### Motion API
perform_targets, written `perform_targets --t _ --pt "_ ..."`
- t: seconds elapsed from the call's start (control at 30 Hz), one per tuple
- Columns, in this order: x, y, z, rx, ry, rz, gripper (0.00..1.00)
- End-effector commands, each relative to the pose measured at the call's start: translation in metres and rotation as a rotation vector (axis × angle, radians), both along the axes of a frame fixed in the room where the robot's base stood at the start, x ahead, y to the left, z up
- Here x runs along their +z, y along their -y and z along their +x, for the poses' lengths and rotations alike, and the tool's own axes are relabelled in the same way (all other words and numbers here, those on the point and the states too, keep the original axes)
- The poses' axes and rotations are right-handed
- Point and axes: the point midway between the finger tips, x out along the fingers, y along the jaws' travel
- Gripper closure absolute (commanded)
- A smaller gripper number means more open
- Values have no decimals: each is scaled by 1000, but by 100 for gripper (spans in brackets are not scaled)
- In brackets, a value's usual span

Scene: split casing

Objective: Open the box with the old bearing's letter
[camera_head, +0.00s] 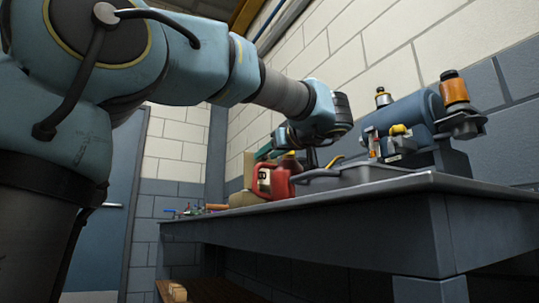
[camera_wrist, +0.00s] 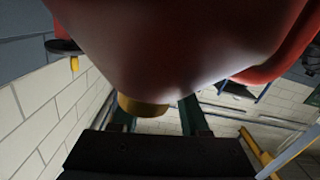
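My gripper (camera_head: 268,151) is over the far part of the bench in the head view, close above a red can (camera_head: 280,184) with a dark label. In the wrist view my gripper's two dark green fingers (camera_wrist: 160,118) stand apart, with background visible between them. A large red rounded body (camera_wrist: 180,45) fills the top of the wrist view, very close to the camera. A yellow-brown cap (camera_wrist: 143,107) shows below it, near the left finger; I cannot tell whether they touch. No lettered box and no old bearing can be made out.
A grey tray (camera_head: 350,178) lies on the dark bench (camera_head: 350,216), right of the red can. A blue machine (camera_head: 405,118) with amber oil cups stands behind at the right. Small coloured items (camera_head: 187,211) lie at the far left end. The wall is close behind.

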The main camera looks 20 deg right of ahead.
Motion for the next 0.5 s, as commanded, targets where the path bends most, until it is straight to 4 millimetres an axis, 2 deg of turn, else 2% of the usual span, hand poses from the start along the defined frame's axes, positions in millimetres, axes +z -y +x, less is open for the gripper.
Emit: perform_targets --t 0.07,0.33,0.5 --pt "0 0 0 -1 -1 0 45" --pt "0 1 -1 -2 -1 0 45" --pt "2 5 -17 -4 -1 1 45"
